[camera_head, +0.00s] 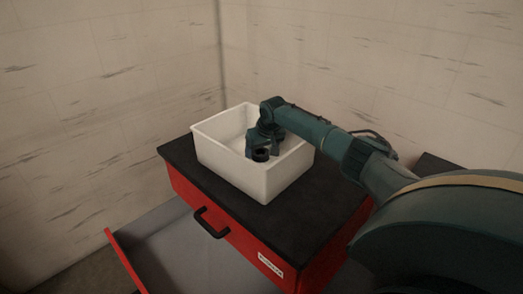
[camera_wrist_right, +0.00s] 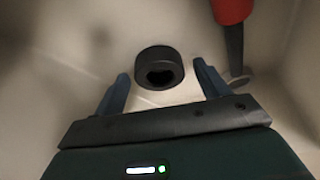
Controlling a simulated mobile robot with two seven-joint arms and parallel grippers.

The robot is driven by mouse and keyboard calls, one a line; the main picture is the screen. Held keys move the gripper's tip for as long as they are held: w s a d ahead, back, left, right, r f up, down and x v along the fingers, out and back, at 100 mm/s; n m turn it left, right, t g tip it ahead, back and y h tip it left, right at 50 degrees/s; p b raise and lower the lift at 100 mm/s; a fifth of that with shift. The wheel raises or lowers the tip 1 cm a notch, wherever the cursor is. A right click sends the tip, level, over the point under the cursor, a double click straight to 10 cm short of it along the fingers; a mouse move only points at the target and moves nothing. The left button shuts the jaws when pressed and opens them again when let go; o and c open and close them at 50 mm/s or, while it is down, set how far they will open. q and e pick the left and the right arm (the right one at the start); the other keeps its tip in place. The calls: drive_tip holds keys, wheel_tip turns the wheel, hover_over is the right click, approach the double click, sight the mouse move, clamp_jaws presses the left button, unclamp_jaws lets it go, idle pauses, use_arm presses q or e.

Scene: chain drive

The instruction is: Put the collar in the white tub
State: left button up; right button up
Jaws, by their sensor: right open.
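The white tub (camera_head: 235,171) stands on the black top of a red cabinet. The collar (camera_head: 261,155), a short black ring, is inside the tub and also shows in the right wrist view (camera_wrist_right: 160,60). My right gripper (camera_head: 263,147) reaches down into the tub. In the right wrist view its two fingers (camera_wrist_right: 160,85) are spread apart, with the collar just beyond and between their tips, not gripped. Whether the collar rests on the tub floor is hard to tell. My left gripper is in neither view.
A red-handled tool (camera_wrist_right: 233,35) with a dark shaft is inside the tub, close to one finger. The tub walls surround my right gripper. The red cabinet (camera_head: 230,240) has an open drawer (camera_head: 165,245) at its front. The black top is clear right of the tub.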

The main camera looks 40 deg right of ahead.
drive_tip(key=v, duration=1.2)
drive_tip(key=shift+r, duration=0.15)
